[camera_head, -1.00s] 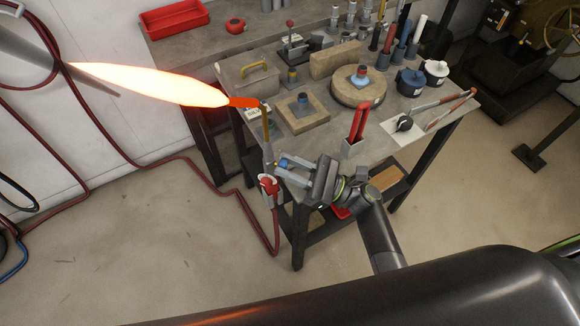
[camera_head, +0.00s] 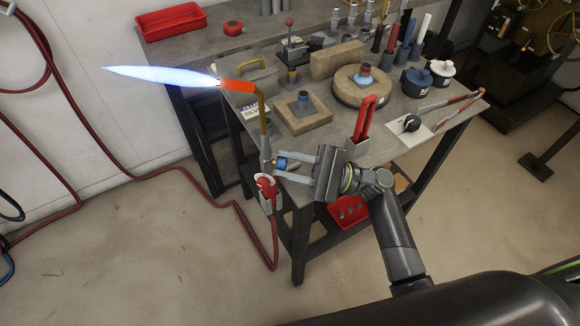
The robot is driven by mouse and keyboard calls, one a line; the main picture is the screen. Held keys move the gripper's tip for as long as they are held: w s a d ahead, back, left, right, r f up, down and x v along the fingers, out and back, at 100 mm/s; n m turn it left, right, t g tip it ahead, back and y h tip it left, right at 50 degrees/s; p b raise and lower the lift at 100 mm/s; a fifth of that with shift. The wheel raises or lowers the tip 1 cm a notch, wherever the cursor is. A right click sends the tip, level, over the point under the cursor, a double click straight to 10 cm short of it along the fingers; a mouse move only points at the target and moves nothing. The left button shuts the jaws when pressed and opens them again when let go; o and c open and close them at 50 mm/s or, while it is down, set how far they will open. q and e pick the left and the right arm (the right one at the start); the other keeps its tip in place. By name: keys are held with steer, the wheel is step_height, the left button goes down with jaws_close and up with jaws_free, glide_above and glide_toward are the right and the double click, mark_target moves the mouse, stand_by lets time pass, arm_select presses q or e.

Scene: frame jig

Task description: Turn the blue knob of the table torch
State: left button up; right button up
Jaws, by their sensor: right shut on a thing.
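The table torch (camera_head: 264,128) stands upright at the left front corner of the workbench, with a brass neck and an orange-red nozzle (camera_head: 238,86). A narrow blue-white flame (camera_head: 160,75) shoots left from the nozzle. The blue knob (camera_head: 283,162) is on the right side of the torch's lower body. My right gripper (camera_head: 283,166) reaches in from the right and is shut on the blue knob, its fingers on either side of it. My left gripper is not in view.
A red valve (camera_head: 265,186) with a red hose sits below the torch. The workbench (camera_head: 330,130) holds a firebrick pad (camera_head: 302,112), a round turntable (camera_head: 360,88), a red-handled tool (camera_head: 366,118) in a holder and several pots. A red tray (camera_head: 171,21) is at the back left.

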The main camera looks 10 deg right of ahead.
stand_by(0.4)
steer(key=o, duration=1)
steer(key=shift+d, duration=0.1)
steer(key=shift+b+v, duration=2.5)
steer(key=shift+v, duration=6.15)
